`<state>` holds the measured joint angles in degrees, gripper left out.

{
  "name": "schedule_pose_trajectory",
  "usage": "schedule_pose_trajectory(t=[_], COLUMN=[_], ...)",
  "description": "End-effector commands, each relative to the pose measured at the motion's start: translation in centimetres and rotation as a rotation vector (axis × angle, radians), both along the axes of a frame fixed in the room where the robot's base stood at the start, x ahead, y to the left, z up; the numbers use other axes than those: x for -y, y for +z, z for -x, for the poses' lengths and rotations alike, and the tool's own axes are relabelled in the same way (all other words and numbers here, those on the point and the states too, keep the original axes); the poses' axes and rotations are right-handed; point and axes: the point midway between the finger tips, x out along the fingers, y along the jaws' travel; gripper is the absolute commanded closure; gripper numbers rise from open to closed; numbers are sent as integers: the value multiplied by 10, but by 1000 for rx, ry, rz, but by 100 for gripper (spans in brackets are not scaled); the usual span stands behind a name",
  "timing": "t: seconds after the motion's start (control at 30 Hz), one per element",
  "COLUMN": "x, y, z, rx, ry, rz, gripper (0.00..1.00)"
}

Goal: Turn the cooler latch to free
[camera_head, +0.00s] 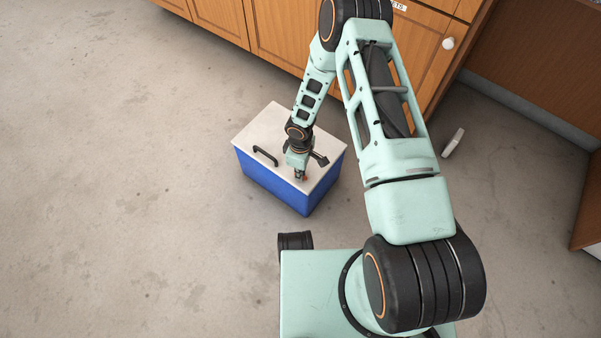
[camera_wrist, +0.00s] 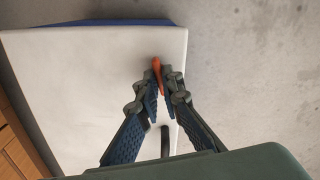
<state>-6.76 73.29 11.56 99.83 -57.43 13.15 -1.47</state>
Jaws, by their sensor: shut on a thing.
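The cooler (camera_head: 268,180) is a blue box with a white lid, standing on the floor in front of the cabinets. In the wrist view its white lid (camera_wrist: 80,85) fills the left and middle. The latch (camera_wrist: 157,70) is a small orange-red piece near the lid's right edge; in the head view it shows as a small orange spot (camera_head: 305,178). My gripper (camera_wrist: 162,92) reaches down over the lid and is shut on the latch, its fingertips close around it. In the head view my gripper (camera_head: 299,177) hides most of the latch. Which way the latch points is hard to tell.
A dark handle (camera_head: 265,156) stands up from the lid left of my gripper. Wooden cabinets (camera_head: 275,35) line the back. A small white object (camera_head: 453,142) lies on the floor at right. The concrete floor (camera_head: 120,190) at left is clear.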

Motion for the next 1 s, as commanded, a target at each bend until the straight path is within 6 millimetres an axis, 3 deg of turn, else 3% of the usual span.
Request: schedule_pose_trajectory(t=[1.0], x=[1], y=[0], z=[0], rx=[-1], ry=[957], rz=[2], gripper=[100])
